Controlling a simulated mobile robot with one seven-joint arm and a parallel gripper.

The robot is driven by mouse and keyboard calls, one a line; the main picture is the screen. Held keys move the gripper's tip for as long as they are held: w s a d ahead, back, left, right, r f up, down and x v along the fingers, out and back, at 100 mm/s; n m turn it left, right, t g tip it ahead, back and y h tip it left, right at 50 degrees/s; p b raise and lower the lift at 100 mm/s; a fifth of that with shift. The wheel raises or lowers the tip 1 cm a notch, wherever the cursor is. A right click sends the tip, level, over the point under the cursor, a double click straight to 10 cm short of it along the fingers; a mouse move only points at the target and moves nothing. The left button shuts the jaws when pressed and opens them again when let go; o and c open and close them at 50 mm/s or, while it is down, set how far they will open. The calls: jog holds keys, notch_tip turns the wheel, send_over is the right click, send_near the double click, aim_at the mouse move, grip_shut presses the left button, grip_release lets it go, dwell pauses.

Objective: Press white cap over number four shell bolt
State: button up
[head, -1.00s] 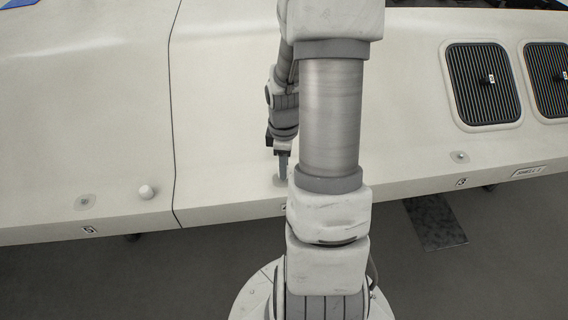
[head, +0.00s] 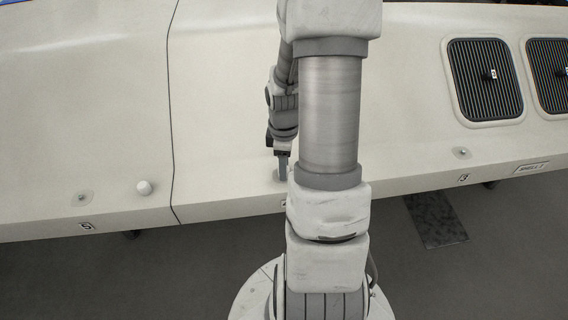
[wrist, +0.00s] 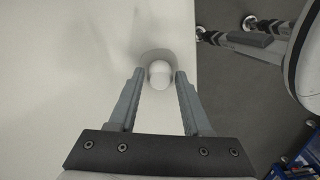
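A white rounded cap (wrist: 160,74) sits at a round grey patch (wrist: 156,55) on the pale shell in the wrist view. My gripper (wrist: 160,73) has one finger on each side of the cap, with narrow gaps visible, so it is open around it. In the head view my gripper (head: 282,168) points down at the shell's front slope, beside the seam. My own arm hides the cap and most of the number label below there. The bolt under the cap cannot be seen.
Another white cap (head: 144,187) stands left of the seam, beside a bolt (head: 81,198) above label 5 (head: 86,226). A bare bolt (head: 460,153) sits above label 3 (head: 463,178). Dark ribbed vents (head: 485,80) are at the upper right. The shell's front edge drops to grey floor.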

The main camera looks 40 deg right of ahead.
jog(key=shift+o, duration=1.4)
jog(key=shift+r, duration=0.1)
notch_tip(320, 180, up, 17)
jog(key=p, duration=0.5)
jog(key=shift+r, duration=0.15)
